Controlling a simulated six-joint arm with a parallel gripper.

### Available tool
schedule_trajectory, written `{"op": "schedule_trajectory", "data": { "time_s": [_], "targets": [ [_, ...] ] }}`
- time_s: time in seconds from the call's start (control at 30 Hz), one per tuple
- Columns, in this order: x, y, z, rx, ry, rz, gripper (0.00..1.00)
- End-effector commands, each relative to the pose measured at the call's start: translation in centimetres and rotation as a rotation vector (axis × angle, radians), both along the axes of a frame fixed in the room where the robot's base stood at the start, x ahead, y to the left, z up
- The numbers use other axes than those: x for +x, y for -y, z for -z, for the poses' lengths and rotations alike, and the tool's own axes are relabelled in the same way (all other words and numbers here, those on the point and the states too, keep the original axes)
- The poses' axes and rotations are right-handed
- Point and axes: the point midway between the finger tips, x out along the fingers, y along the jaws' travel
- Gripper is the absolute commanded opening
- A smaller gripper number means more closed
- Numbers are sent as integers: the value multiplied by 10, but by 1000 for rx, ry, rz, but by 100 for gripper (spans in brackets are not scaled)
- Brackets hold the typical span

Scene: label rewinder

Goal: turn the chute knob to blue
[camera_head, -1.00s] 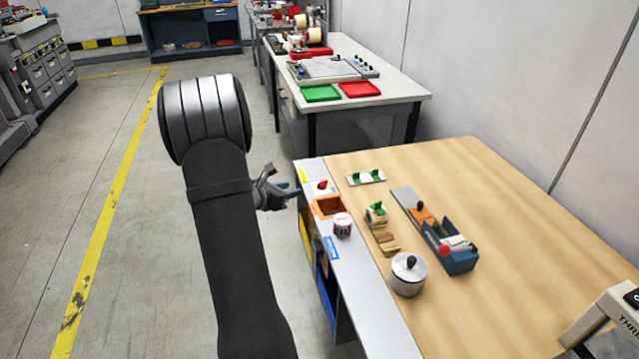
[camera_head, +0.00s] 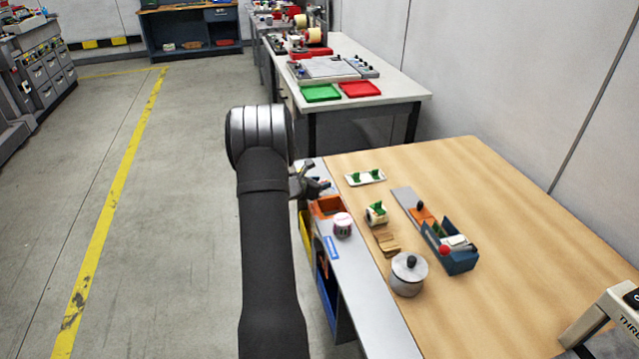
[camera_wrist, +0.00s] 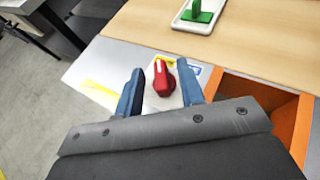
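In the head view the knob is hidden behind my gripper (camera_head: 322,180). In the wrist view my gripper (camera_wrist: 160,92) is open, with one blue finger on each side of the knob. The fingers look apart from the knob; their height above it is hard to tell.
An orange bin (camera_head: 326,208) stands right beside the knob. A white tray with green pieces (camera_head: 365,177) lies beyond it on the wooden table.

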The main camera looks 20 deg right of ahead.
Motion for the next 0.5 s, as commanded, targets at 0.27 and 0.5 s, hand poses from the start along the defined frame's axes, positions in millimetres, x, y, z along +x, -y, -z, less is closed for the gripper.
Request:
{"op": "schedule_trajectory", "data": {
  "time_s": [0.27, 0.5],
  "targets": [
    [0, 0, 0, 0, 0, 0, 18],
    [0, 0, 0, 0, 0, 1, 0]
  ]
}}
